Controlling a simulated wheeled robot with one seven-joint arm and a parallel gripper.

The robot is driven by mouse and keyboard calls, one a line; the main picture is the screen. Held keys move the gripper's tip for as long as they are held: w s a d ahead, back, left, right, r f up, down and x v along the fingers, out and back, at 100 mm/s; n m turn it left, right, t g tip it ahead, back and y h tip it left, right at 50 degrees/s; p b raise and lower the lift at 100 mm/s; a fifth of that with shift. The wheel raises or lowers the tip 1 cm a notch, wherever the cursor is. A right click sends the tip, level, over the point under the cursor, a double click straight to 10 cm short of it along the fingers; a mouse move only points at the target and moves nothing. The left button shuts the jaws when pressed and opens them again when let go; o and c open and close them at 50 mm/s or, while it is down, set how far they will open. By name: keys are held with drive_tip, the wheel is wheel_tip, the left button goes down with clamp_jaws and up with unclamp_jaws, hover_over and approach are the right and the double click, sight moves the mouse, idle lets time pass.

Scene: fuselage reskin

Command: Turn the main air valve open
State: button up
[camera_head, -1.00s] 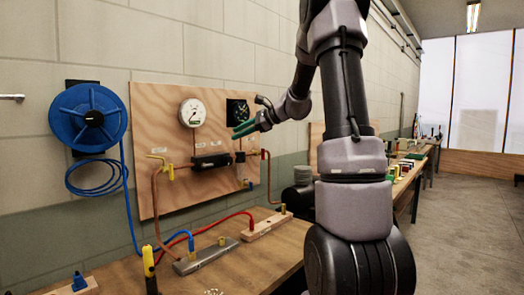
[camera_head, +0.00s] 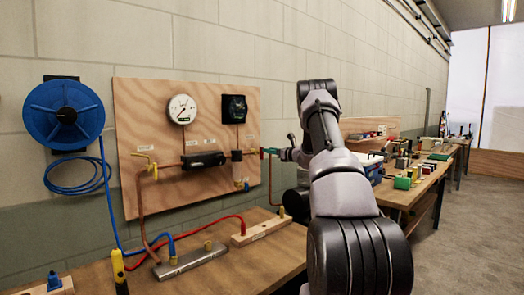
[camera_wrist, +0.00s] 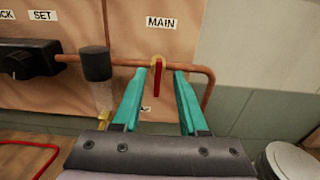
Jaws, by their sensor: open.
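The main air valve (camera_wrist: 156,83) has a red lever on a brass body, on a copper pipe (camera_wrist: 128,61) below the MAIN label (camera_wrist: 160,22). Its lever hangs straight down, across the line of the horizontal pipe. My gripper (camera_wrist: 161,72) is open, with one teal finger on each side of the lever. I see gaps between the lever and both fingers. In the head view my gripper (camera_head: 271,151) is at the right part of the plywood panel (camera_head: 128,110); the valve there is too small and covered to make out.
A blue hose reel (camera_head: 64,114) hangs at left. A metal manifold (camera_head: 190,260) with red and blue hoses lies on the bench below.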

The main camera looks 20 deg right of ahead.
sight(260, 153)
drive_tip(key=x, duration=0.6)
clamp_jaws()
